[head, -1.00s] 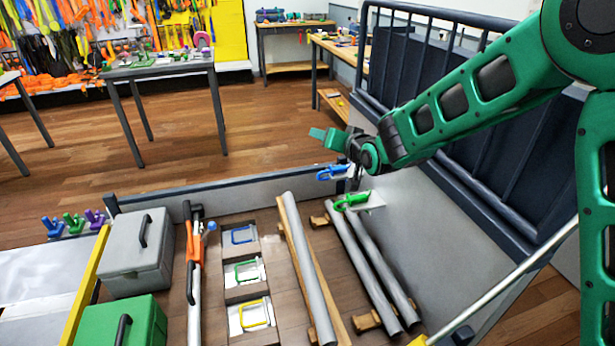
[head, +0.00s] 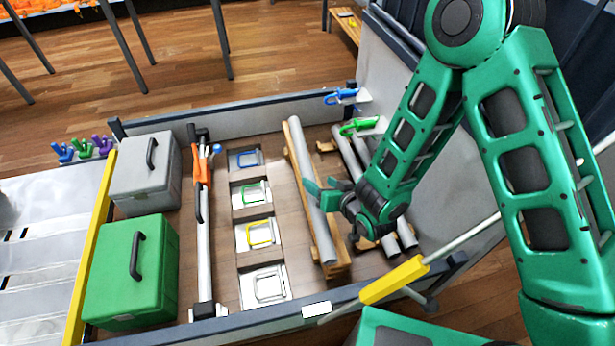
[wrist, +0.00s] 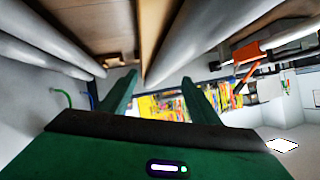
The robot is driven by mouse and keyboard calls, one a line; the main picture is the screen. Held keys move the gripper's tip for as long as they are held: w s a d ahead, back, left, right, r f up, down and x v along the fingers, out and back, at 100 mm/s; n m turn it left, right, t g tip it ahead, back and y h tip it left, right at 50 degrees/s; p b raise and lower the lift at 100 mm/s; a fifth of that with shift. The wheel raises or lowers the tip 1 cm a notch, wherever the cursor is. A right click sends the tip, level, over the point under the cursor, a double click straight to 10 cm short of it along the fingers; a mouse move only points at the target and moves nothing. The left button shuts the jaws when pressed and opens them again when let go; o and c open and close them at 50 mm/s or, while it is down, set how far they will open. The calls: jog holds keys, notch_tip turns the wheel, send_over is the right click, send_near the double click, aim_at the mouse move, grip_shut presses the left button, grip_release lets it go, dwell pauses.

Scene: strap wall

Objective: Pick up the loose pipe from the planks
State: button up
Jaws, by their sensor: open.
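A single grey pipe (head: 303,170) lies lengthwise along a wooden plank (head: 338,262) in the truck bed. My gripper (head: 318,196) is open over the middle of this pipe in the head view, and its fingers hide a short stretch of it. In the wrist view the pipe (wrist: 195,42) runs above and between the two open green fingers (wrist: 158,85). I see no contact, and the height gap is hard to judge.
Two more grey pipes (head: 352,160) lie close on the right, partly behind my arm. Green (head: 358,127) and blue (head: 342,97) hooks are on the right wall. Left are framed recesses (head: 262,233), a long orange-handled tool (head: 204,235), a grey box (head: 145,180) and a green box (head: 130,275).

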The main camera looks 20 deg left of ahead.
aim_at(312, 180)
jog(key=shift+s+x, duration=0.25)
jog(key=shift+x, duration=2.45)
jog(key=shift+a+f, duration=0.15)
jog(key=shift+f, duration=0.1)
jog(key=c, duration=1.3)
